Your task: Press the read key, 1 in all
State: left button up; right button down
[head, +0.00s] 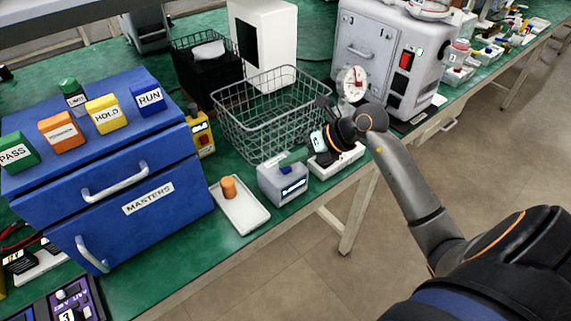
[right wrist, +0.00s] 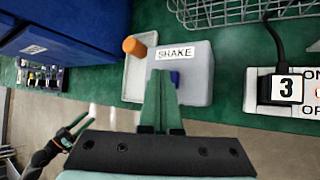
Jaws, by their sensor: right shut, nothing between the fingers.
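A small grey box (head: 283,184) with a lit display on its front stands near the table's front edge. Its label reads SHAKE in the right wrist view (right wrist: 196,86). A blue key (right wrist: 175,78) sits on its top, partly hidden by my fingers; no "read" label is legible. My right gripper (right wrist: 162,78) is shut and empty, its fingertips over the box beside the blue key. In the head view my right gripper (head: 297,158) reaches in from the right above the box; contact cannot be told. What seems to be my left gripper (right wrist: 74,131) shows small in the right wrist view.
A white tray (head: 243,216) with an orange cylinder (head: 228,187) lies left of the box. A wire basket (head: 270,115) stands behind, and a white switch unit (head: 345,163) to the right. A blue drawer cabinet (head: 176,222) fills the left. The floor in front is clear.

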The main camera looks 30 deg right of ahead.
aim_at(290, 169)
jog(key=shift+r+p, duration=0.4)
jog(key=shift+r, duration=0.25)
jog(key=shift+r, duration=0.1)
notch_tip(290, 169, up, 5)
jog(key=p, duration=0.4)
dwell(0.6)
